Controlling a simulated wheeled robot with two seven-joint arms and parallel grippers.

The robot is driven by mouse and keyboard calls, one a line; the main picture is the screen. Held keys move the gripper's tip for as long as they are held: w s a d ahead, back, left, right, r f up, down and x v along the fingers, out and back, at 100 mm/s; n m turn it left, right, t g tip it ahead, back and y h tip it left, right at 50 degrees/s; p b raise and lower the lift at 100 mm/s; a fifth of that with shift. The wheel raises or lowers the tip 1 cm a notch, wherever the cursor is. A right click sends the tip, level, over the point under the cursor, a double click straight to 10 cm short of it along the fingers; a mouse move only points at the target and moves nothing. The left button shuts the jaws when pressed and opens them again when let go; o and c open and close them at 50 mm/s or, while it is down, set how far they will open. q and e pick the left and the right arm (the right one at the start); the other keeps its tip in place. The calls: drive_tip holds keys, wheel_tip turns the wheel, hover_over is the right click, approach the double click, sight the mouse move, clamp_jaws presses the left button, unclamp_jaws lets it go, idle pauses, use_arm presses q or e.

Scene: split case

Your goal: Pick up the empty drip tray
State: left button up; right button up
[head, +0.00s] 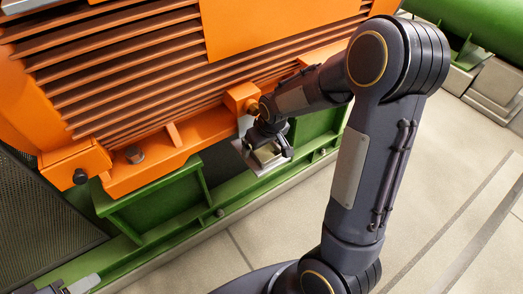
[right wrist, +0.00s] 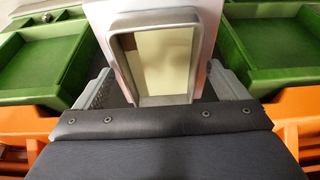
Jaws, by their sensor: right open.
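The drip tray (right wrist: 195,50) is a small grey tray with a raised rim and a pale yellowish inside, with nothing distinct lying in it. In the head view the tray (head: 268,163) sits low beside the green base, partly hidden by my right gripper (head: 265,152). In the right wrist view my right gripper (right wrist: 160,72) is open, with one grey finger on each side of the tray's near end. I cannot tell whether the fingers touch it. Part of my left gripper (head: 80,286) shows at the bottom left edge; its jaws are not clear.
An orange ribbed machine (head: 130,70) stands on a green base (head: 165,205) right behind my right gripper. Green pockets (right wrist: 280,35) flank the tray in the wrist view. Pale tiled floor (head: 270,220) lies open in front. A green cylinder (head: 490,25) is at the upper right.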

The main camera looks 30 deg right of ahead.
drive_tip(key=c, duration=1.3)
drive_tip(key=shift+o, duration=0.2)
drive_tip(key=shift+r, duration=0.15)
